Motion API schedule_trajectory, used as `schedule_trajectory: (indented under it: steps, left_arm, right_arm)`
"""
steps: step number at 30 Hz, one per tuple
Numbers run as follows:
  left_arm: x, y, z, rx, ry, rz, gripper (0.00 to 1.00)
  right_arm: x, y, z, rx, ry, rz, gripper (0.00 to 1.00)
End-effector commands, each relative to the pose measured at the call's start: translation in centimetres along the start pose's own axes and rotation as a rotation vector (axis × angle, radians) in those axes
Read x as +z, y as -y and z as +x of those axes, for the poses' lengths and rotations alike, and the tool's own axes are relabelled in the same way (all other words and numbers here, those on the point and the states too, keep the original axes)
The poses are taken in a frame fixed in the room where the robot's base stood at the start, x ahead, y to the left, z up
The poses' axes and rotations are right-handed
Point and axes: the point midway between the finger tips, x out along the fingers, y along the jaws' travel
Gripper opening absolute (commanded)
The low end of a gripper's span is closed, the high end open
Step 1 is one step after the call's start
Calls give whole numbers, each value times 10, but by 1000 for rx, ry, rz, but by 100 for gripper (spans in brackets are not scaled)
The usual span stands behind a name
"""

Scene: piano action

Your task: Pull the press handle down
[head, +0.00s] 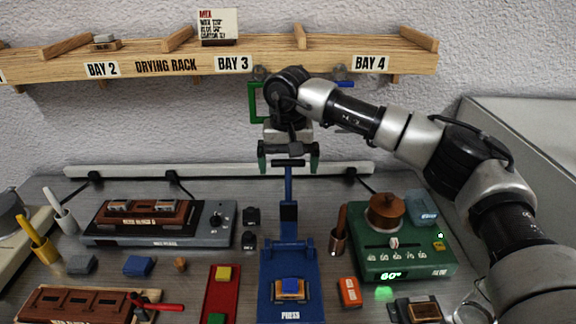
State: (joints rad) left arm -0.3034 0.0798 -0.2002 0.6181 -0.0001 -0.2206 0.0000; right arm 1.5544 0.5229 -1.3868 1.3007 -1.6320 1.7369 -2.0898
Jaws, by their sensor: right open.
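The blue press (265,300) stands at the front middle of the bench, with the label PRESS on its base. Its blue handle (288,187) stands upright at the back of the press. A small block with a blue and tan top (290,289) sits on the press bed. My right gripper (288,163) is open, with one finger on each side of the handle's upper end. The handle's top is partly hidden by the gripper, and I cannot tell if the fingers touch it. My left gripper is not in view.
A green heater box (408,262) with a brown pot (387,210) stands right of the press. A grey unit (217,222) with a brown mold is at the left. A red tray (224,291) lies close left of the press. The wooden drying rack (275,60) spans the wall behind.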

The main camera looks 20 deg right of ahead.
Motion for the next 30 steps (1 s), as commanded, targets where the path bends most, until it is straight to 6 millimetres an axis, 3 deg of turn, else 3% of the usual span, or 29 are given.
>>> schedule_trajectory:
  steps: [6, 14, 27, 30]
  left_arm:
    - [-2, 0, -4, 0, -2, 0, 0]
    - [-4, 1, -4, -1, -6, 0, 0]
    - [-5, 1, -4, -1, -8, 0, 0]
    - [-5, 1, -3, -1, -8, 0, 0]
  right_arm:
    - [0, 0, 16, 0, 1, 0, 100]
    - [0, 0, 18, -1, 0, 0, 100]
    - [0, 0, 17, -1, -1, 0, 34]
    - [0, 0, 17, -1, -2, 0, 34]
